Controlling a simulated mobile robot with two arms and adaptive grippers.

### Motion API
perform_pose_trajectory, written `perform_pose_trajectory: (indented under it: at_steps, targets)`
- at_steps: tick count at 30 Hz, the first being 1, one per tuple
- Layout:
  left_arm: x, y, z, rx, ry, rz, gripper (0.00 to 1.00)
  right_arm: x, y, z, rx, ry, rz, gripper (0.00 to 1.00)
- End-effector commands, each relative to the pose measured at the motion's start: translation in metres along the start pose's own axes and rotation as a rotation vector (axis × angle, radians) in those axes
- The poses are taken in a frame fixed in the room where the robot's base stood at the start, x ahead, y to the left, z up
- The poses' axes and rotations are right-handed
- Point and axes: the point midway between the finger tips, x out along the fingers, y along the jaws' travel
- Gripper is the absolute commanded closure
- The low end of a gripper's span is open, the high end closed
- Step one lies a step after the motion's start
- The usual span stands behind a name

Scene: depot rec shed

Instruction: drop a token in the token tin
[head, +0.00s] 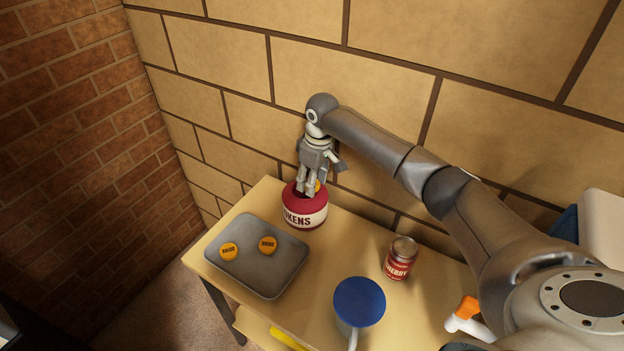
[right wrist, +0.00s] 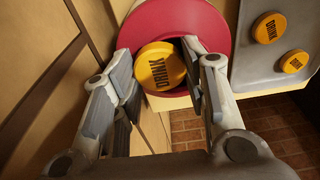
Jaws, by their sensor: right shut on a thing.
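The token tin (head: 305,216) is a round red tin with a white label, standing at the back corner of the table. Its red top also shows in the right wrist view (right wrist: 214,22). My right gripper (head: 310,191) points down over the tin and is shut on an orange token (right wrist: 160,68) marked DRINK. The token lies between the fingertips, over the tin's red top in the right wrist view; its exact height above it is hard to tell. Two more orange tokens, one on the left (head: 228,251) and one on the right (head: 268,244), lie on a grey tray. My left gripper is out of view.
The grey tray (head: 262,278) lies in front of the tin on the wooden table (head: 330,250). A red can (head: 401,258) and a blue-topped mug (head: 360,301) stand to the right. An orange-and-white object (head: 466,314) sits farther right. A block wall rises behind the table.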

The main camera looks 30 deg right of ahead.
Motion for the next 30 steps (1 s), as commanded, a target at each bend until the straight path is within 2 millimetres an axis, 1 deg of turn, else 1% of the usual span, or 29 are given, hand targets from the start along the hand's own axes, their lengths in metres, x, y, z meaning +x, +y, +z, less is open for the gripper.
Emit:
perform_pose_trajectory:
  at_steps: [5,6,11,17,20,23,26,30]
  targets:
    - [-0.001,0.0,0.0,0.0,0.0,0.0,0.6,-0.001,0.0,0.0,0.0,0.0,0.0,0.76]
    - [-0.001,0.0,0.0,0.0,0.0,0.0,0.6,-0.001,0.0,0.0,0.0,0.0,0.0,0.54]
    - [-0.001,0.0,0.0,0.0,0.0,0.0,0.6,-0.001,0.0,0.0,0.0,0.0,0.0,0.34]
    - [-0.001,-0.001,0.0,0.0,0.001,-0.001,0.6,-0.001,0.0,0.0,0.0,0.0,0.0,0.34]
    - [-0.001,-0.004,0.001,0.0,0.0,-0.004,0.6,-0.001,0.0,0.0,0.0,0.0,0.0,0.34]
    - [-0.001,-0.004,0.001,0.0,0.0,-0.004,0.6,-0.007,0.0,-0.001,-0.001,0.002,0.0,0.34]
    - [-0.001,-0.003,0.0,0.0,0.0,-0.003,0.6,-0.021,0.0,-0.001,-0.001,0.004,0.0,0.34]
    - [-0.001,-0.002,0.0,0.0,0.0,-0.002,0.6,-0.051,0.001,-0.001,-0.001,0.005,0.002,0.34]
